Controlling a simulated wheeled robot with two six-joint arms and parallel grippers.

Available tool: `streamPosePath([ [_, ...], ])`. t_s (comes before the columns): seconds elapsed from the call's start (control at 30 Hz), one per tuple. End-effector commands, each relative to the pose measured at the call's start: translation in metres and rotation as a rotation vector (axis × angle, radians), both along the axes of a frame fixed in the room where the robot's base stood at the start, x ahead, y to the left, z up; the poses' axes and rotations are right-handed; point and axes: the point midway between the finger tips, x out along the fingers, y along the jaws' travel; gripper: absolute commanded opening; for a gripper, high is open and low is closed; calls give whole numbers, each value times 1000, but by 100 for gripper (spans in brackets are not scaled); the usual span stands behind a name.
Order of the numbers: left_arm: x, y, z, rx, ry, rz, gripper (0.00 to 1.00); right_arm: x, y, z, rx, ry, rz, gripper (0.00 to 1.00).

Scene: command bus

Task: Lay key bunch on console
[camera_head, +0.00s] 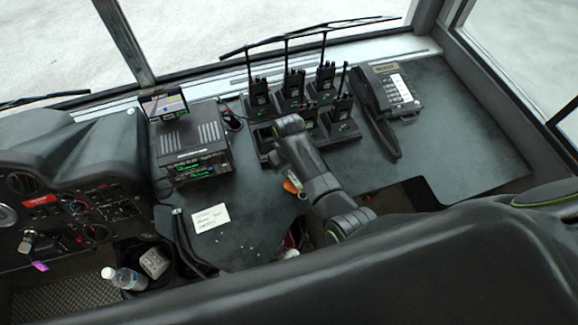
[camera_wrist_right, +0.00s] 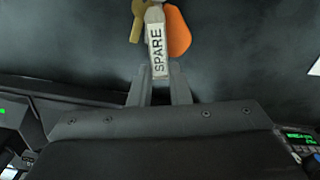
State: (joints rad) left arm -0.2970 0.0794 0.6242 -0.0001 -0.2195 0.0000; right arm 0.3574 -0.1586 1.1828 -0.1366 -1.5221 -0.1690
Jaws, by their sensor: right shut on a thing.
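My right gripper (camera_wrist_right: 160,78) is shut on the key bunch. In the right wrist view the bunch shows a white tag (camera_wrist_right: 157,50) marked SPARE between the fingers, with a brass key (camera_wrist_right: 138,18) and an orange fob (camera_wrist_right: 178,32) beyond the fingertips. In the head view only a bit of the orange fob (camera_head: 290,187) shows beside my right arm, which hides the rest of the bunch and most of the gripper. The dark console (camera_head: 250,225) lies under the bunch. I cannot tell whether the bunch touches it. My left gripper is not in view.
A radio unit (camera_head: 195,150) with a small screen stands left of my arm. Several handheld radios (camera_head: 290,90) stand in chargers behind it, and a desk phone (camera_head: 390,92) is to the right. A white note (camera_head: 210,218) lies on the console, with bare surface around it.

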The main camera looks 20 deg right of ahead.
Motion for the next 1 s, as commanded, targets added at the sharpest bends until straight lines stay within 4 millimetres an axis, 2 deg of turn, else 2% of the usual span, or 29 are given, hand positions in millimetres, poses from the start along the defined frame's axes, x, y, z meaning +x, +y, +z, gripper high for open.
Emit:
streamPosePath([
  [0.27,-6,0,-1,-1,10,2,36,0,0,-1,0,0,0,0],
  [0.3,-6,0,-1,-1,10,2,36,0,0,-1,0,0,0,21],
  [0.47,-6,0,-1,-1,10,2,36,0,0,-1,0,0,0,42],
  [1.0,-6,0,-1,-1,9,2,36,0,0,-1,0,0,0,42],
])
